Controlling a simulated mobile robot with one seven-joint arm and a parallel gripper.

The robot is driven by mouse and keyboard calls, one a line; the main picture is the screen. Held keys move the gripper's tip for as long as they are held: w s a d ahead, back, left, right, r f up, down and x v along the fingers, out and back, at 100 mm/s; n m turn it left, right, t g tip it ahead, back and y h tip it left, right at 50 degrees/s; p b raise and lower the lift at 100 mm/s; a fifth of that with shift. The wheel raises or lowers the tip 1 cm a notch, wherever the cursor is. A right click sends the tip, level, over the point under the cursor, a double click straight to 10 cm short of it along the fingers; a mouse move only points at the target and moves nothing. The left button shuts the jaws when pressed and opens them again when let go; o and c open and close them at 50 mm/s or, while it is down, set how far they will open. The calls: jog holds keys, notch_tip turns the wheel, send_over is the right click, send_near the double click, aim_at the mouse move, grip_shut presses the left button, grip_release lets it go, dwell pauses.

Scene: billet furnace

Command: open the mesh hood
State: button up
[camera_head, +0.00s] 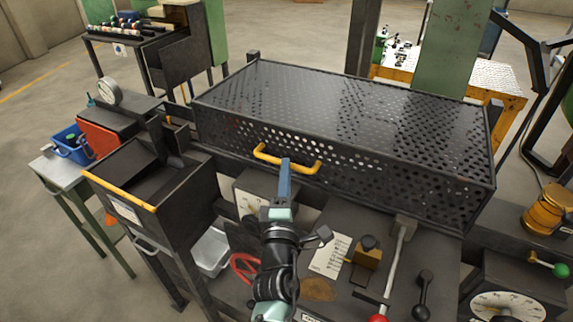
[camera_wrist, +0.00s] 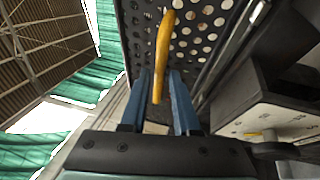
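The black perforated mesh hood (camera_head: 340,105) lies down over the furnace top, with a yellow bar handle (camera_head: 268,158) on its front face. My gripper (camera_head: 285,166) reaches up to the middle of that handle from the front. In the wrist view, the yellow handle (camera_wrist: 163,50) shows between the two blue fingers of my gripper (camera_wrist: 161,95). A gap shows on each side of the handle, so the fingers are open around or just before it. The exact depth is hard to tell. Part of the mesh hood (camera_wrist: 205,25) shows behind the handle.
A dark box with a yellow edge (camera_head: 125,190) stands left of my arm. Levers (camera_head: 400,245) and a dial (camera_head: 508,305) sit on the front panel to the right. A green column (camera_head: 452,45) rises behind the hood. A blue bin (camera_head: 72,146) stands far left.

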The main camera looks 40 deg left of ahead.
jog(key=shift+x, duration=1.65)
grip_shut()
